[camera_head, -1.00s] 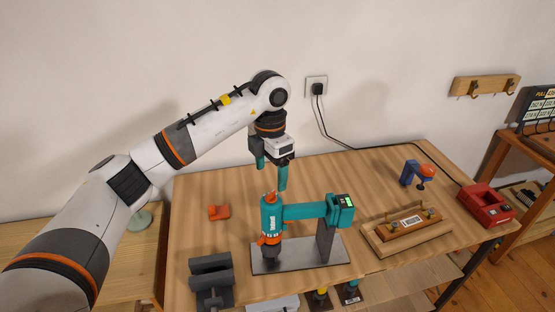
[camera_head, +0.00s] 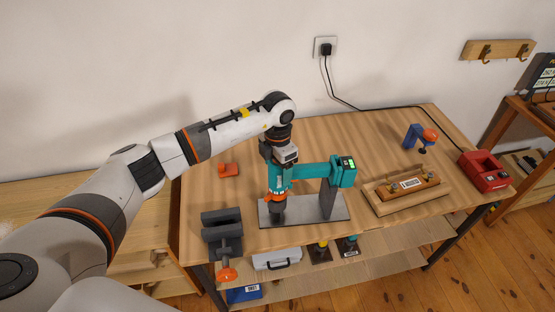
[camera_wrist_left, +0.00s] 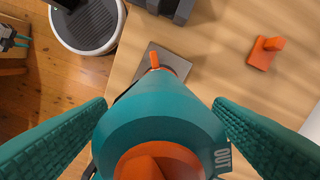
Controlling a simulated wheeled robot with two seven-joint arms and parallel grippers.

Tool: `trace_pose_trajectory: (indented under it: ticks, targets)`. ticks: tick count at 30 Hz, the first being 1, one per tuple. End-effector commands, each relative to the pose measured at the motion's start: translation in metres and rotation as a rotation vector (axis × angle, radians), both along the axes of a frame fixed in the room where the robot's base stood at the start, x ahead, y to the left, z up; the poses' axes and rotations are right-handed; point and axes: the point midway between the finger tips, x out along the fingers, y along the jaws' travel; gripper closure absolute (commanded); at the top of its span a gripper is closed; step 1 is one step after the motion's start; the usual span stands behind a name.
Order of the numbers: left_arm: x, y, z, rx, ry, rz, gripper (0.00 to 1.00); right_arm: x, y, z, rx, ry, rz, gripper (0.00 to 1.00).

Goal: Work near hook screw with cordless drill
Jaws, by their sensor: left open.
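The teal and orange cordless drill (camera_head: 312,172) rests on a stand with a grey metal plate (camera_head: 333,213). Its handle and battery point right, and its chuck end is low over the plate. My left gripper (camera_head: 281,166) is at the top of the drill body. In the left wrist view my open teal fingers (camera_wrist_left: 159,104) stand either side of the drill's round body (camera_wrist_left: 160,118); I cannot tell whether they touch it. Hooks on a wooden wall rail (camera_head: 510,46) show at upper right; I cannot tell whether one is the hook screw. My right gripper is not seen.
A grey vise (camera_head: 222,222) stands left of the plate, with an orange block (camera_head: 229,169) behind. To the right are a wooden tray (camera_head: 372,197), a blue and orange tool (camera_head: 414,136) and a red charger (camera_head: 486,171). The table (camera_head: 340,128) is bare behind the drill.

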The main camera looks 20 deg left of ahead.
Motion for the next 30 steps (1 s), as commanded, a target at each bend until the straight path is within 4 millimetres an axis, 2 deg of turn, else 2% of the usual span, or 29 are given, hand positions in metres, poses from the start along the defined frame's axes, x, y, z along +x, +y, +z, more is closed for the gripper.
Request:
trace_pose_trajectory:
  ticks: [4,5,18,20,21,25,30]
  targets:
    - [0.0,-0.0001,-0.0001,0.0,0.0,0.0,0.24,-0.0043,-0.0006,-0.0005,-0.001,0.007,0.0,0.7]
    - [0.0,-0.0001,0.0,0.0,0.0,0.0,0.28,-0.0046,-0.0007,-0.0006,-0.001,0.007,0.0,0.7]
    - [0.0002,-0.0002,0.0006,-0.001,-0.001,0.0,1.0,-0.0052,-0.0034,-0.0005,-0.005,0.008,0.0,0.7]
    - [0.0002,-0.0002,0.0006,-0.001,-0.001,0.0,1.0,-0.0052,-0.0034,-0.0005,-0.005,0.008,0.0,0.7]
    - [0.0002,-0.0002,0.0006,-0.001,-0.001,0.0,0.55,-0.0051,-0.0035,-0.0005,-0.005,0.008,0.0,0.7]
    - [0.0003,-0.0002,0.0007,-0.001,-0.001,0.001,0.76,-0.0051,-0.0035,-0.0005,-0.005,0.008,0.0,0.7]
    - [0.0023,-0.001,0.0054,-0.005,-0.009,0.0,0.77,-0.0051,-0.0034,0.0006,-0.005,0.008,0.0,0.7]
